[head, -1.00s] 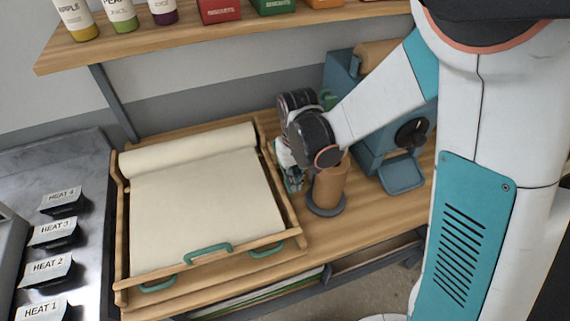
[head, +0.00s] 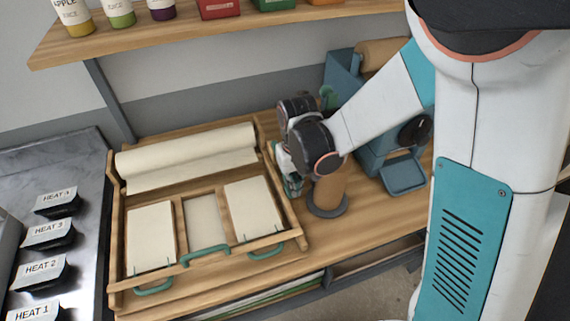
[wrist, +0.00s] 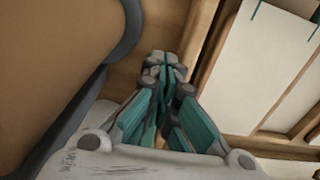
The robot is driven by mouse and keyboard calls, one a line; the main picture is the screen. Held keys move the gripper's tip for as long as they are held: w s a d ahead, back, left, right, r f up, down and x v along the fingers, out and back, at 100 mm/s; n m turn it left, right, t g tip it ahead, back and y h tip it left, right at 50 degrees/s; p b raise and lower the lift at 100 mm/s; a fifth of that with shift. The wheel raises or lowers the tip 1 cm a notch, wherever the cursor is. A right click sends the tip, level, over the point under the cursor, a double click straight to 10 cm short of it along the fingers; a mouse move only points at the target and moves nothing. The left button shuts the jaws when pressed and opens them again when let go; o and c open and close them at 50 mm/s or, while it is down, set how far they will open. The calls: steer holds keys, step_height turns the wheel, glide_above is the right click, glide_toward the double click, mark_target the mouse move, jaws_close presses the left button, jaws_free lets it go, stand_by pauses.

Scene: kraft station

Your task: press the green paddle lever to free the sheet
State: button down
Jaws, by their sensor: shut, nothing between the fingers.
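The cream sheet (head: 188,170) shows in the head view as a roll with a short flap at the back of the wooden frame (head: 125,200). My gripper (head: 291,184) is just right of the frame's right rail, partly hidden behind my wrist. In the wrist view its teal fingers (wrist: 166,68) are shut with nothing between them, low beside a wooden rail. I cannot clearly make out the green paddle lever; a green rounded part (head: 327,95) shows behind my arm, but I cannot tell whether it is the lever.
Cream panels (head: 151,238) lie in the frame's compartments, with green handles (head: 205,253) along the front. A brown cylinder (head: 330,187) on a dark base stands close right of my gripper. A blue machine (head: 375,145) stands behind. Heat-labelled blocks (head: 48,235) are at left.

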steer(key=shift+r, duration=0.1)
step_height(320, 180, up, 11)
steer(key=p, duration=0.7)
stand_by(0.7)
stand_by(0.4)
